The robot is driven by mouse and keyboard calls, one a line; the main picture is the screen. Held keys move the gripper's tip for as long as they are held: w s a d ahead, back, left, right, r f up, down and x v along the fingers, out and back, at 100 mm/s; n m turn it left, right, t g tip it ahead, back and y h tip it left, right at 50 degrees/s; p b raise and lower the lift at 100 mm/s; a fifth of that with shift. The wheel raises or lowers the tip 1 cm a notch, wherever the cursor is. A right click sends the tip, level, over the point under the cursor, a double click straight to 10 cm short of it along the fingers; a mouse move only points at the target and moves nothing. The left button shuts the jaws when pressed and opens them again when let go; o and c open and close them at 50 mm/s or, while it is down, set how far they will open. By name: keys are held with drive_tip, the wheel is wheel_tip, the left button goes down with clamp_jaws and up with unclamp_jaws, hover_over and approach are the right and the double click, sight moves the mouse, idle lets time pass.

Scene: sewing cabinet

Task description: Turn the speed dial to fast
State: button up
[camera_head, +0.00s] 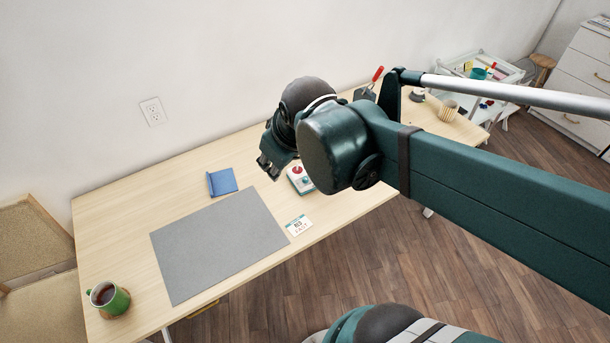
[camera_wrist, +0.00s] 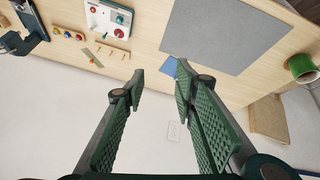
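A small white and teal control box (camera_head: 301,185) with a red knob (camera_head: 297,170) sits on the table, partly hidden by my arm. The box (camera_wrist: 107,17) also shows at the top left of the wrist view, with a red round part (camera_wrist: 91,5) and a small teal part (camera_wrist: 120,18). I cannot tell which part is the speed dial, or read its setting. My gripper (camera_head: 268,168) is above the table, left of the box in the head view. In the wrist view its two green fingers (camera_wrist: 160,78) are apart with nothing between them.
A grey mat (camera_head: 220,245) lies flat on the table (camera_head: 130,195), with a blue folded item (camera_head: 222,182) behind it. A printed card (camera_head: 299,225) lies near the front edge. A green mug (camera_head: 109,299) stands at the left. Pegs (camera_wrist: 110,50) and colourful spools (camera_wrist: 67,33) lie beyond the box.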

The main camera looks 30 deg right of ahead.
drive_tip(key=w+d+f+n+g, duration=0.3)
drive_tip(key=w+d+f+n, duration=0.45)
drive_tip(key=w, duration=0.25)
drive_tip(key=n+g, duration=0.3)
drive_tip(key=n, duration=0.4)
approach(305, 178)
drive_tip(key=shift+s, duration=0.15)
drive_tip(key=shift+d+f, duration=0.2)
drive_tip(key=shift+f, duration=0.15)
drive_tip(key=shift+f+b, duration=0.5)
drive_tip(key=shift+f, duration=3.35)
